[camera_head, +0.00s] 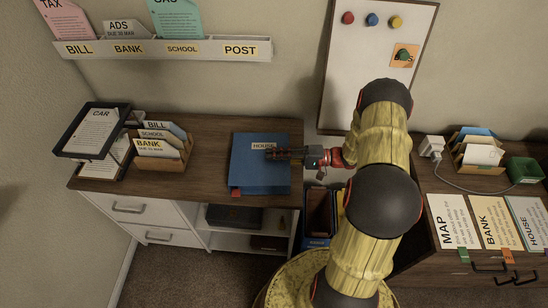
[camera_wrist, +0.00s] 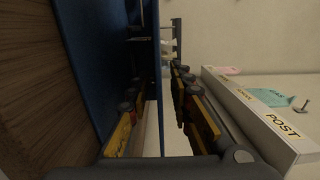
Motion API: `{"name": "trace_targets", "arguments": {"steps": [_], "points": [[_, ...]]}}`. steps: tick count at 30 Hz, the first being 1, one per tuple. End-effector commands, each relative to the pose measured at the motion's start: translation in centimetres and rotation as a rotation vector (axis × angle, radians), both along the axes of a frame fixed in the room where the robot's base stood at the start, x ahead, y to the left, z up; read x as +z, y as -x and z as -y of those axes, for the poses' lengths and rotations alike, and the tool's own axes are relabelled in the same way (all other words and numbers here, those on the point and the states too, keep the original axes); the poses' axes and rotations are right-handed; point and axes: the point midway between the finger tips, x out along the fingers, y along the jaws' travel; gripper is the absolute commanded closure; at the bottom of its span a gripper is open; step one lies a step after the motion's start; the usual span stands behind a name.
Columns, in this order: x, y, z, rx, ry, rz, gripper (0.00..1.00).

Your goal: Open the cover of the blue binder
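The blue binder (camera_head: 258,175) lies on the wooden desk, with a white HOUSE label (camera_head: 263,146) on its face and a red tab at its lower left corner. My gripper (camera_head: 285,154) reaches in from the right, over the binder's right edge. In the wrist view the gripper (camera_wrist: 160,115) has its two fingers well apart. A broad blue panel of the binder (camera_wrist: 85,50) shows there beside the wood. A thinner blue edge runs down between the fingers, with a narrow dark gap beside it. I cannot tell whether a finger touches the cover.
A black letter tray (camera_head: 70,151) and a wooden sorter (camera_head: 168,164) stand left of the binder. A wall rack (camera_head: 220,49) hangs behind. Right of the desk are a gap with a bin and another cabinet bearing papers. Bare wood lies around the binder.

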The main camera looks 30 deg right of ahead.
Motion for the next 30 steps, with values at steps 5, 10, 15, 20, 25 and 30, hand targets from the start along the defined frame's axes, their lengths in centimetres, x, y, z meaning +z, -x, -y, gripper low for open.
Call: {"name": "trace_targets", "arguments": {"steps": [5,10,15,20,25,30], "points": [[-0.01,0.00,0.01,0.000,0.000,0.000,0.88],[-0.01,0.01,0.02,0.000,0.000,0.000,0.98],[-0.02,0.02,0.01,0.000,0.000,0.000,1.00],[-0.04,0.02,0.01,0.000,0.001,0.000,1.00],[-0.05,0.03,0.01,0.000,0.000,-0.001,1.00],[-0.06,0.03,0.01,0.000,0.000,-0.001,1.00]]}}
